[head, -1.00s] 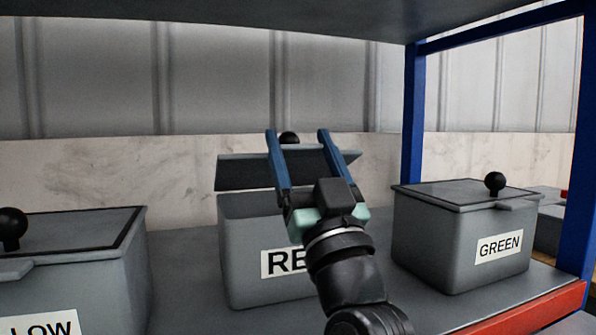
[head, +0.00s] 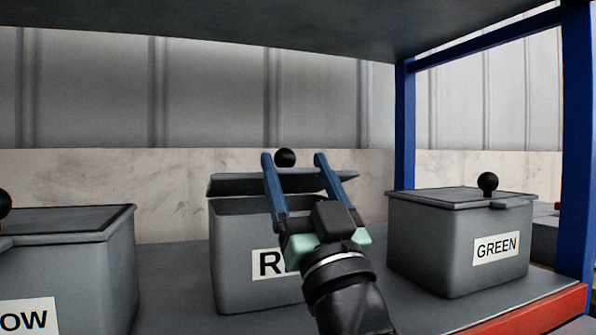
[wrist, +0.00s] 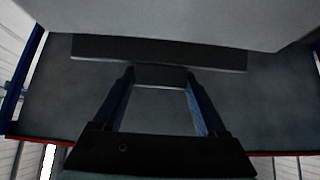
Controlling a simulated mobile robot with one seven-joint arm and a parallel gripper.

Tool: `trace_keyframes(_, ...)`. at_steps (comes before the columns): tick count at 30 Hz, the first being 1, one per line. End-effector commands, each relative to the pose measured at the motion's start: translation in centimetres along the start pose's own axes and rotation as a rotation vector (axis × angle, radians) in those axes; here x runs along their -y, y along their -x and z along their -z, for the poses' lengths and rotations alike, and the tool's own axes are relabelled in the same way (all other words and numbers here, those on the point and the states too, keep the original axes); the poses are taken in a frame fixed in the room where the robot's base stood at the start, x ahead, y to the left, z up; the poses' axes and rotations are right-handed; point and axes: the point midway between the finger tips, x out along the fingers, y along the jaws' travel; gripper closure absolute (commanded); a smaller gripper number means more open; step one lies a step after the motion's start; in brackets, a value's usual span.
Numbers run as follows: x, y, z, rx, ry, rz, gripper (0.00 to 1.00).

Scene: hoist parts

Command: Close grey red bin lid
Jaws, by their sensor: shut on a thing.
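The grey bin (head: 235,265) with the partly hidden "RE…" label stands on the shelf in the middle of the head view. Its grey lid (head: 232,185) is tilted up, with an open gap between its front edge and the bin rim. A black ball knob (head: 285,158) is on the lid. My gripper (head: 293,160) reaches over the bin from the front, its blue fingers on either side of the lid's front tab. In the wrist view, the tab (wrist: 160,76) sits between the fingertips (wrist: 160,72). My arm hides part of the label.
A closed grey bin labelled GREEN (head: 430,245) stands to the right, near a blue post (head: 405,130). Another closed bin, labelled "…OW" (head: 90,270), stands at the left. An upper shelf (head: 250,25) hangs above; bare shelf shows between the bins.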

Motion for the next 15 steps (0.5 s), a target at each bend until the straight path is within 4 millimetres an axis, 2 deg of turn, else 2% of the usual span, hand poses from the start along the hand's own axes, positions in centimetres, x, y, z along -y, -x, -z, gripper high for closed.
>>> trace_keyframes(1, -0.05, 0.08, -0.76, 0.018, -0.004, 0.0, 1.0)
trace_keyframes(3, -0.05, 0.08, -0.78, 0.018, -0.004, 0.0, 1.0)
trace_keyframes(4, -0.05, 0.08, -0.79, 0.018, -0.004, 0.0, 0.22)
trace_keyframes(8, -0.02, 0.06, -0.62, 0.014, -0.003, 0.0, 0.0)
trace_keyframes(15, -0.03, 0.09, -0.36, 0.008, -0.001, 0.0, 0.0)
